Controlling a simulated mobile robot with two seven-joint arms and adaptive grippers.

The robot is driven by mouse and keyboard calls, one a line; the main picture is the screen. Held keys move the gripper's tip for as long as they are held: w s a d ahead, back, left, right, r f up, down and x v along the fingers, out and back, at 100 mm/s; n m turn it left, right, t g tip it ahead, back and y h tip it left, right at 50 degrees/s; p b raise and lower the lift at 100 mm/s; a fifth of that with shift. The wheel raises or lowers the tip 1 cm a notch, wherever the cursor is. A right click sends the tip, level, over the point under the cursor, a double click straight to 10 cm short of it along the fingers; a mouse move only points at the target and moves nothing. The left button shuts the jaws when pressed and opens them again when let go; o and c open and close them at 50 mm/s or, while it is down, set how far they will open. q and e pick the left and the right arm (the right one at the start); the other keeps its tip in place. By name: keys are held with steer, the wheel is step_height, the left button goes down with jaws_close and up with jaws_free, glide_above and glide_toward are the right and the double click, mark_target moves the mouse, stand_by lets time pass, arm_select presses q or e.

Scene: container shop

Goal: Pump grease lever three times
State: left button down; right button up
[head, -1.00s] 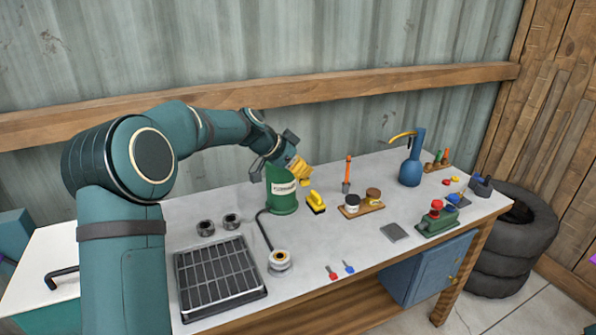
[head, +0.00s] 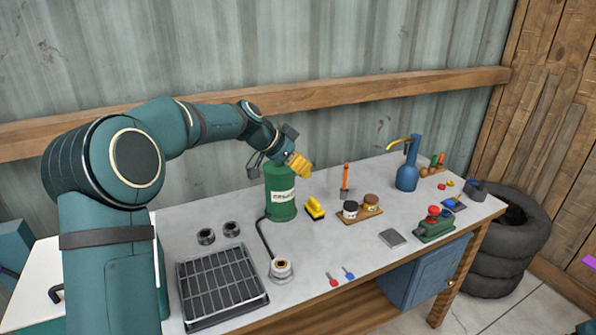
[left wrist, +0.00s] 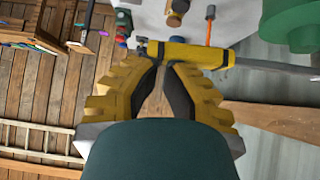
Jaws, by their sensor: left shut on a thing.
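The green grease pump (head: 281,205) stands upright on the workbench, with a black hose running to a round fitting (head: 281,271). It shows in part at the top right of the left wrist view (left wrist: 290,30). Its lever has a yellow grip with black bands, seen in the left wrist view (left wrist: 190,54), on a grey rod. My left gripper (head: 300,166) is beside the top of the pump, its yellow fingers shut on the lever grip. In the head view the fingers mostly hide the lever. My right gripper is in neither view.
A corrugated wall with a wooden beam (head: 330,87) stands close behind.

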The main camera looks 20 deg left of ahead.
arm_select(q)
steer(key=s+d+v, duration=0.1)
steer(key=v, duration=0.7)
steer(key=shift+a+r+p, duration=0.2)
steer(key=shift+p, duration=0.1)
steer(key=shift+s, duration=0.1)
